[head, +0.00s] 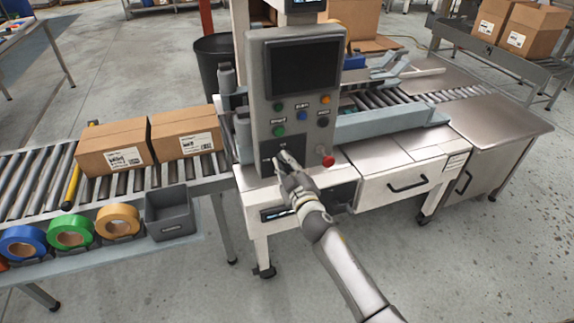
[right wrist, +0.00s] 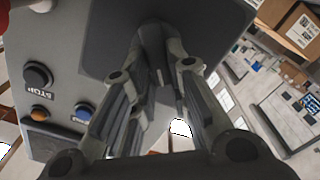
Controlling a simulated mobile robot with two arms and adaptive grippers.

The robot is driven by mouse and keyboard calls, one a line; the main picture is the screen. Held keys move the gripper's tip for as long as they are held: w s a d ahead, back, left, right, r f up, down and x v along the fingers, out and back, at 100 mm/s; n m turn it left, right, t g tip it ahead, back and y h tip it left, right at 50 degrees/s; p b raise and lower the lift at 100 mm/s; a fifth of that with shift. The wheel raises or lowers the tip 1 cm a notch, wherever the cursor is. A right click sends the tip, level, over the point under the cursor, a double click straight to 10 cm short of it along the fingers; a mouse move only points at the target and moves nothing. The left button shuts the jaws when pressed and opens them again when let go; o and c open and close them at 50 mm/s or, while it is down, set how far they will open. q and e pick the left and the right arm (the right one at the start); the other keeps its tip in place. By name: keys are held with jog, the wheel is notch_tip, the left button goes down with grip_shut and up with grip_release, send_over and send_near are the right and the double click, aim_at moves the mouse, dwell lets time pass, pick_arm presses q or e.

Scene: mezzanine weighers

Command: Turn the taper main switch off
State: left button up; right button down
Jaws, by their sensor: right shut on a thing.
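The taper's grey control panel (head: 262,95) stands upright in the middle of the head view. The main switch's dark plate (head: 268,160) is low on the panel, and it also shows large in the right wrist view (right wrist: 108,45). My right gripper (head: 281,156) reaches up to this plate from below right. Its fingers are closed together at the plate, shut on the switch handle, in the right wrist view (right wrist: 155,35). The fingers hide most of the handle, so I cannot tell its angle. My left gripper is not in view.
A red button (head: 328,161) sits close right of my gripper; coloured buttons (head: 302,116) are above. Two cartons (head: 112,145) rest on the roller conveyor at left. Tape rolls (head: 70,231) and a grey bin (head: 170,212) sit on its front shelf. The floor in front is clear.

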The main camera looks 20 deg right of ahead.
jog(key=shift+a+f+n+b, duration=0.1)
jog(key=shift+f+n+b, duration=0.1)
jog(key=shift+n, duration=1.5)
jog(key=shift+a+f+n+b, duration=0.1)
jog(key=shift+f+n+b, duration=0.15)
jog(key=shift+n, duration=1.45)
jog(key=shift+a+f+n+b, duration=0.1)
jog(key=shift+f+n+b, duration=0.1)
jog(key=shift+n, duration=1.5)
jog(key=c, duration=1.4)
grip_release()
jog(key=shift+s, duration=0.1)
jog(key=s, duration=1.2)
jog(key=shift+d, duration=0.2)
